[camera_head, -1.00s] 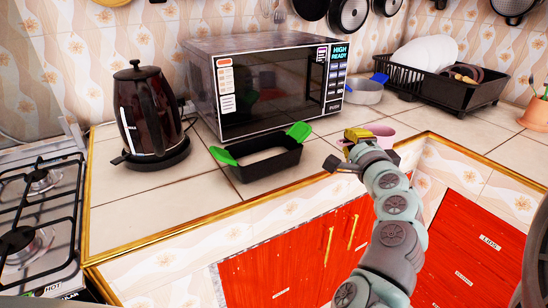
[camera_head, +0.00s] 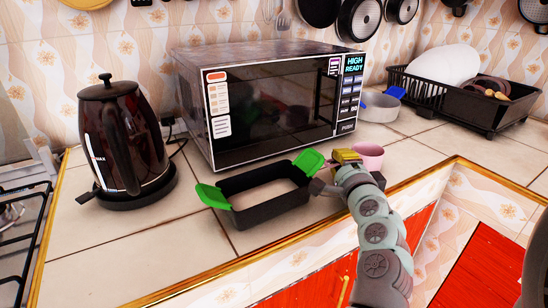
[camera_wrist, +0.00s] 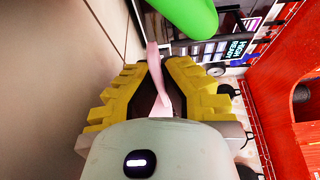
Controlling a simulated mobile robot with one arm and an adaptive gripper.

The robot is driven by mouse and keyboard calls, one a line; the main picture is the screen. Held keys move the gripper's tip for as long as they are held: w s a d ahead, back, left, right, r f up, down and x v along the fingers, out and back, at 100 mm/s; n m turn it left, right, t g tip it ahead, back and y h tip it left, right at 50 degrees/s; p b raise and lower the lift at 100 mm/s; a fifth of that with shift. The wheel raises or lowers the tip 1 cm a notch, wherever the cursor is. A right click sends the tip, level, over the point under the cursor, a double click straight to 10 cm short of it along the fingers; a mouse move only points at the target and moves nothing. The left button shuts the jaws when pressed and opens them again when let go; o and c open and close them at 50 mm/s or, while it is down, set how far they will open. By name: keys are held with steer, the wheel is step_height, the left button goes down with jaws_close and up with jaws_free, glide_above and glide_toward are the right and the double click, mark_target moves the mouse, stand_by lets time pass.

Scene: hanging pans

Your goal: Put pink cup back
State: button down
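The pink cup (camera_head: 369,155) is on the counter side just right of my gripper (camera_head: 345,158), partly hidden by it, in the head view. Whether it touches the counter is hidden. In the wrist view, a thin pink part of the cup (camera_wrist: 158,75) lies between the yellow fingertips of my gripper (camera_wrist: 157,66). The fingertips are close together, and it looks shut on that part. Most of the cup is out of the wrist view.
A black baking dish with green handles (camera_head: 262,205) stands left of my gripper. A microwave (camera_head: 270,95) is behind it, a kettle (camera_head: 122,140) at left. A grey pan (camera_head: 378,106) and a black dish rack (camera_head: 465,108) stand right. Tiles lie bare at front left.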

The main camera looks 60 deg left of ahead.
steer(key=shift+a+r, duration=0.1)
steer(key=shift+r, duration=0.05)
steer(key=c, duration=1.6)
jaws_free()
steer(key=shift+s, duration=0.15)
steer(key=o, duration=0.5)
steer(key=shift+c, duration=0.2)
steer(key=shift+d, duration=0.25)
steer(key=v, duration=1.1)
steer(key=shift+s+d, duration=0.15)
steer(key=shift+d, duration=0.15)
